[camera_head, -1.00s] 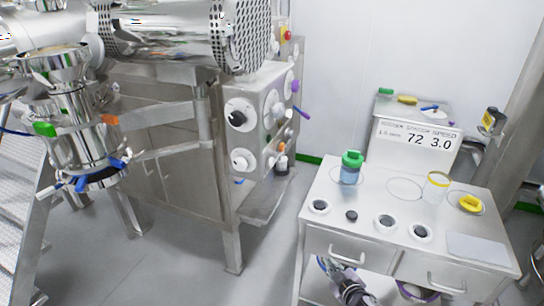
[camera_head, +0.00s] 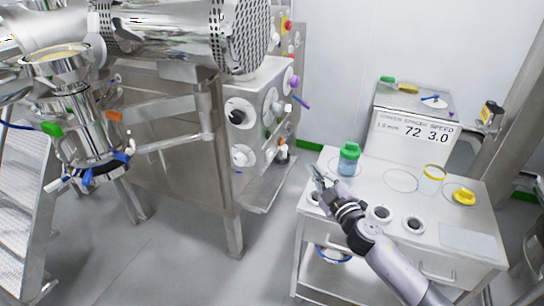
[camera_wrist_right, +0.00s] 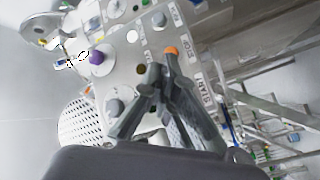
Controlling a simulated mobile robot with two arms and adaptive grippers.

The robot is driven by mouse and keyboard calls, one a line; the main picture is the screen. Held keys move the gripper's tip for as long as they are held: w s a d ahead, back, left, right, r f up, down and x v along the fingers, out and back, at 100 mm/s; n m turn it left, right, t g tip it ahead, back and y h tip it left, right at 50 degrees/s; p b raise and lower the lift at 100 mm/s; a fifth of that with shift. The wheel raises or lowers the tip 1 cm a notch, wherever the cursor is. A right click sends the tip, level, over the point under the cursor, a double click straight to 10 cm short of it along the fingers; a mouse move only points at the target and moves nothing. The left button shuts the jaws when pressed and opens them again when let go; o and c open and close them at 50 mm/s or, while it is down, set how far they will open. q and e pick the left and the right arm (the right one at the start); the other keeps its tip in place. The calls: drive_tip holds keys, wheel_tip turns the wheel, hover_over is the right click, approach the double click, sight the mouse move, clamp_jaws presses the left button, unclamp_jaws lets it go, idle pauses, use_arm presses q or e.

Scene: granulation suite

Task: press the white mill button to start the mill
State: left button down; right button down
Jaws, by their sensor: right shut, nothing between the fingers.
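The steel mill control panel (camera_head: 276,108) stands left of centre in the head view, with several knobs and small buttons on its side face. In the right wrist view the panel (camera_wrist_right: 125,72) carries STOP and START labels and a small white round part (camera_wrist_right: 132,36); I cannot tell if this is the mill button. My right gripper (camera_head: 317,177) is shut and empty, above the left end of the white cart and apart from the panel. Its dark fingers (camera_wrist_right: 160,78) hide part of the panel, and an orange-topped part (camera_wrist_right: 171,51) shows beside them. My left gripper is out of view.
The white cart (camera_head: 405,180) holds a green-capped blue jar (camera_head: 348,160), a yellow-rimmed beaker (camera_head: 432,180) and several round wells. A display box (camera_head: 412,130) stands behind it. Floor is free between cart and panel.

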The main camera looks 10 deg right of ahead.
sight(270, 157)
drive_tip(key=w+a, duration=0.5)
drive_tip(key=a, duration=0.2)
drive_tip(key=shift+a, duration=0.15)
idle(0.4)
idle(1.3)
drive_tip(key=shift+w+a, duration=0.2)
drive_tip(key=shift+a, duration=0.1)
